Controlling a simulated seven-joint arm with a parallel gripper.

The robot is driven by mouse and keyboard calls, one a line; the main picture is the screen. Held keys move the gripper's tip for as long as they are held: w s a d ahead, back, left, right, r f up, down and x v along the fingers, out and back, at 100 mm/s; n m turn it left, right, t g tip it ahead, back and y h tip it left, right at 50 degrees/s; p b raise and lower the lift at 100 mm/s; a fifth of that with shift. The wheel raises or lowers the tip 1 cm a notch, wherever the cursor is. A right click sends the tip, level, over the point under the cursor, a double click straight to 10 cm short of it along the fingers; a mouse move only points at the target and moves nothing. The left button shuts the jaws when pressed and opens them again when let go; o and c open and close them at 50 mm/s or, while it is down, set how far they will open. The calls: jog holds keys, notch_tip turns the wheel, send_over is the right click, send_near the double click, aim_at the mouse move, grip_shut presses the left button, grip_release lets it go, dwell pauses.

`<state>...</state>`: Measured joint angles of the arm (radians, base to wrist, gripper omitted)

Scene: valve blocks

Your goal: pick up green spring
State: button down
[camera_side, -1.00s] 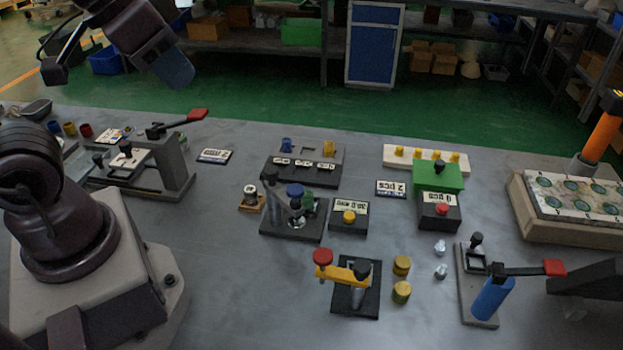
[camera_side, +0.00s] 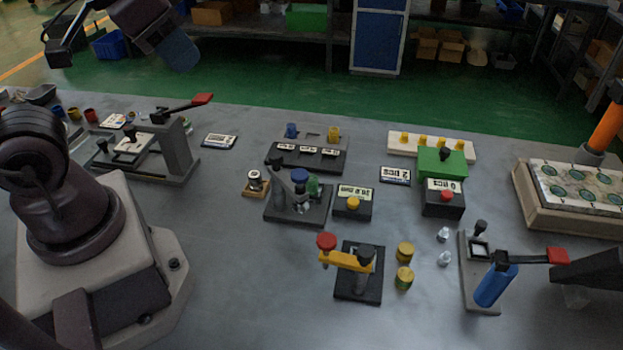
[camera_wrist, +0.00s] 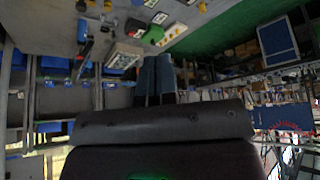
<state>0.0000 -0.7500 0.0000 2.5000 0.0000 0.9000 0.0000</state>
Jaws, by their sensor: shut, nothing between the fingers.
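A small green piece (camera_side: 312,187), which may be the green spring, stands on the dark fixture (camera_side: 300,218) beside the blue knob (camera_side: 300,175) in the side view. Its coils are too small to make out. My gripper (camera_side: 184,56) is high at the upper left of the side view, well away from the green piece and above the table. In the wrist view my gripper's two blue-grey fingers (camera_wrist: 155,62) are together with nothing between them. I cannot pick out the green piece in the wrist view.
A green block (camera_side: 442,162) stands behind a dark block with a red button (camera_side: 445,197). A yellow lever clamp (camera_side: 346,261) is in front, with yellow cylinders (camera_side: 404,265) at its right. A lever fixture (camera_side: 165,150) stands at left.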

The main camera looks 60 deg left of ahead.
dwell(0.4)
jog(key=c, duration=0.8)
grip_release()
